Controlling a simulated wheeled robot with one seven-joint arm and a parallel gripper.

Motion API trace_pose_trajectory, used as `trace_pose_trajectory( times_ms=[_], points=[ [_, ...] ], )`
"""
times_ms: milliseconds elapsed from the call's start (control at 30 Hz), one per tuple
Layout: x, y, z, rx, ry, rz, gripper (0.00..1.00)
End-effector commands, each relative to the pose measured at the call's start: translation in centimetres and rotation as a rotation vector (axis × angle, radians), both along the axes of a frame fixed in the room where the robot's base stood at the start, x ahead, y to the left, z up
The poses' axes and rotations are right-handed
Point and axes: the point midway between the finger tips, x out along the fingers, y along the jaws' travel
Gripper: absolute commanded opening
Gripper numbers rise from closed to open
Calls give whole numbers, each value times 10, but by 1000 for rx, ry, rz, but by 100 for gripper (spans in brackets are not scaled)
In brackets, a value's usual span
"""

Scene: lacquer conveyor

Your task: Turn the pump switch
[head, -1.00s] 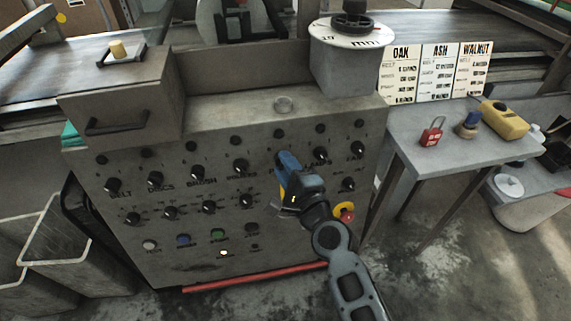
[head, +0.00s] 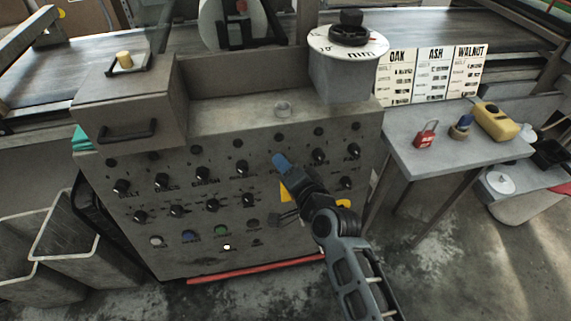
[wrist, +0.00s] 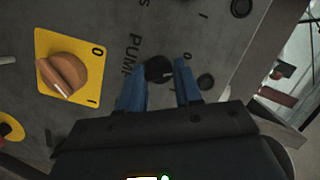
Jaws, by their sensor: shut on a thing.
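In the wrist view the black round knob (wrist: 159,69) sits on the grey panel, right beside the printed word PUMP. My gripper (wrist: 161,75) has its two blue fingers on either side of this knob and is shut on it. In the head view my gripper (head: 280,161) reaches the middle right of the control panel (head: 225,130), and the knob is hidden behind it. An orange switch (wrist: 62,74) on a yellow plate marked 0 and I is left of the gripper in the wrist view.
Several black knobs surround my gripper, with coloured buttons below, including a green one (head: 221,230). A grey table (head: 420,150) at right bears a red padlock (head: 426,134) and a yellow device (head: 494,120). A red bar (head: 255,270) runs along the panel's foot.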

Motion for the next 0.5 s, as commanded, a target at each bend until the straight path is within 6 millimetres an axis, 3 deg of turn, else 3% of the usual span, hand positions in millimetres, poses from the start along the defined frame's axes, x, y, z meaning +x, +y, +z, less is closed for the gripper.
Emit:
trace_pose_trajectory(
  times_ms=[500],
  points=[
    [-2,-1,-5,-50,-4,11,4]
  ],
)
